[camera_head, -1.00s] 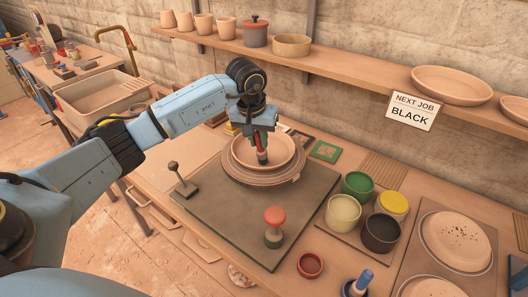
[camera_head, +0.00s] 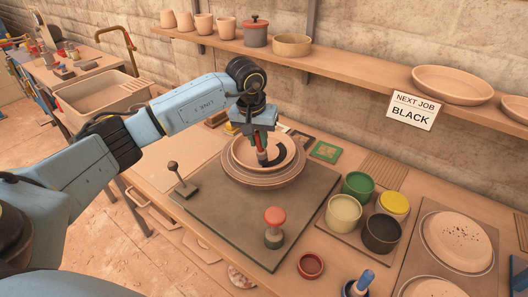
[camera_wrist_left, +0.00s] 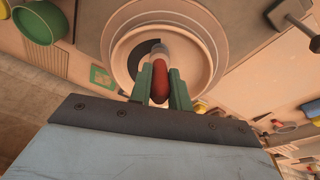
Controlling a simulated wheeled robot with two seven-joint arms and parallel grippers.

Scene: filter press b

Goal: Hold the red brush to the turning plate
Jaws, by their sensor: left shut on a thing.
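My left gripper (camera_head: 261,138) is above the plate, pointing down, shut on the red brush (camera_head: 261,153). The brush's tip is down at the plate, at one end of the black band. In the left wrist view the red handle (camera_wrist_left: 159,82) stands between the green fingers, with the plate (camera_wrist_left: 194,62) and black band (camera_wrist_left: 139,57) beyond. My right gripper is not in view.
A red-topped knob (camera_head: 275,222) and a small lever (camera_head: 177,176) stand on the board. Green (camera_head: 357,186), cream (camera_head: 342,213), yellow (camera_head: 394,204) and black (camera_head: 381,234) pots stand at right.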

